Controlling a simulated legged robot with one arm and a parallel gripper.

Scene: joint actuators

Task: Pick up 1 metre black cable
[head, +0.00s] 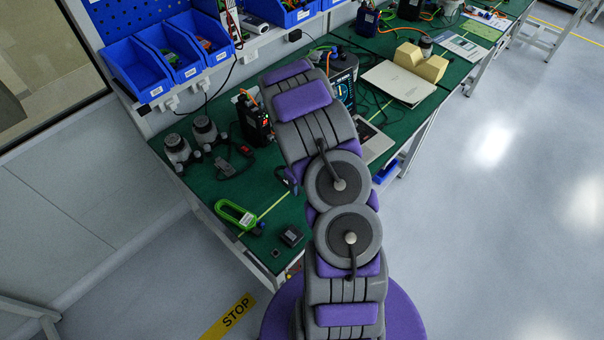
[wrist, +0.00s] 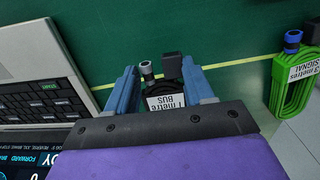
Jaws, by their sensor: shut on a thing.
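The black cable (wrist: 166,101) shows in the wrist view with a white label reading "1 metre BUS". It has a grey-blue round connector and a black block-shaped connector at its far end. My gripper (wrist: 159,68) has its two blue fingers on either side of the cable and is shut on it. The lower part of the cable is hidden behind the gripper's body. In the head view my arm covers the cable, and only a small blue-purple part of my gripper (head: 289,179) shows beside the arm.
A green cable (wrist: 291,82) labelled "3 metres SIGNAL" lies to the right; it also shows in the head view (head: 236,214). Grey actuators (head: 178,150), small black boxes (head: 291,236) and blue bins (head: 140,70) stand around the green bench (head: 205,185).

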